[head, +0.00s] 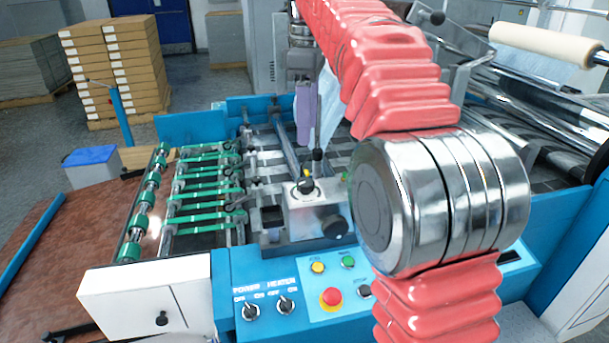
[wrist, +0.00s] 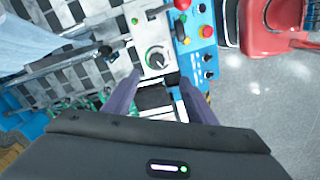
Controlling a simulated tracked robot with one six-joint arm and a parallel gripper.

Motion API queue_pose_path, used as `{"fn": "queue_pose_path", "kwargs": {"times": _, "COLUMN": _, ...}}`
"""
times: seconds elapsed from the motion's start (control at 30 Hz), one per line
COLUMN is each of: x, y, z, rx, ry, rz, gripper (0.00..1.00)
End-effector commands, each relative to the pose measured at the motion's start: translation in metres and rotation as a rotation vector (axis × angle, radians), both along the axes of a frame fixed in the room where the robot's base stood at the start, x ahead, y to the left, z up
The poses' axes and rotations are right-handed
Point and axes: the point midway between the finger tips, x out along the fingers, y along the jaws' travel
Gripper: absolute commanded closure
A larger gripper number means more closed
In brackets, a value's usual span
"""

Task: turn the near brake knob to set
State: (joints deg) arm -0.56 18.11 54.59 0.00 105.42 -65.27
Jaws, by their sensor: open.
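A black round knob (head: 305,185) sits on top of a pale metal block beside the rollers. In the wrist view a dark knob with a pale pointer line (wrist: 156,58) shows on a pale block face, just beyond the fingertips; it appears to be the same knob. I cannot read any set mark. My gripper (head: 309,143) points down above the block, with its purple fingers apart and nothing between them. In the wrist view my gripper (wrist: 160,78) frames the area just short of the knob, and the fingers look clear of it.
A larger black side knob (head: 335,228) is on the block's face. The blue control panel (head: 225,274) holds a red button (head: 331,298) and switches. Green-banded rollers (head: 143,208) lie left. My red-sleeved arm hides part of the machine's right side.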

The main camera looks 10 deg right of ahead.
Motion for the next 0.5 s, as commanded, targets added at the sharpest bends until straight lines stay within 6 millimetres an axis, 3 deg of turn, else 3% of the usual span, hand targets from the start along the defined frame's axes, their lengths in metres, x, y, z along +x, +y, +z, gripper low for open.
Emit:
{"fn": "queue_pose_path", "kwargs": {"times": 0.13, "x": 0.0111, "y": 0.0006, "z": -0.0007, "rx": -0.002, "ry": 0.023, "rz": 0.059, "gripper": 0.49}}
{"fn": "queue_pose_path", "kwargs": {"times": 0.5, "x": 0.0137, "y": 0.0007, "z": -0.0007, "rx": -0.001, "ry": 0.032, "rz": 0.085, "gripper": 0.49}}
